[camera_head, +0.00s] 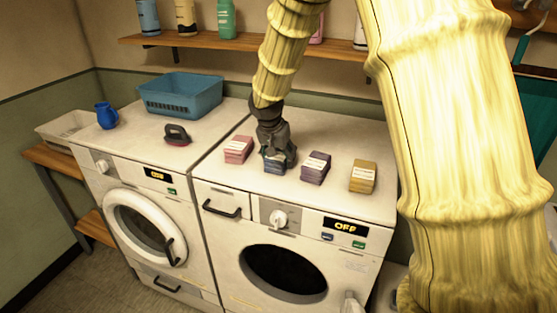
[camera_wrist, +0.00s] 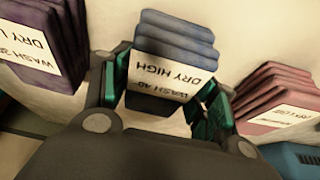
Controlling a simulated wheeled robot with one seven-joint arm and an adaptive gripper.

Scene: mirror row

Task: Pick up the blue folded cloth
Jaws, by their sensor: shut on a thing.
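The blue folded cloth (camera_wrist: 178,42) sits between the two fingers of my gripper (camera_wrist: 165,98) in the wrist view. It bears a white label reading "DRY HIGH". In the head view my gripper (camera_head: 277,158) points down over the right machine's top, shut on the blue cloth (camera_head: 275,166), which is mostly hidden behind the fingers. I cannot tell whether the cloth touches the machine top.
A pink folded cloth (camera_head: 239,149) lies left of my gripper, a purple one (camera_head: 315,167) and a yellow one (camera_head: 363,176) to its right. The left machine bears a blue basket (camera_head: 180,101), an iron-like object (camera_head: 177,135) and a blue jug (camera_head: 106,116). A shelf (camera_head: 200,43) runs behind.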

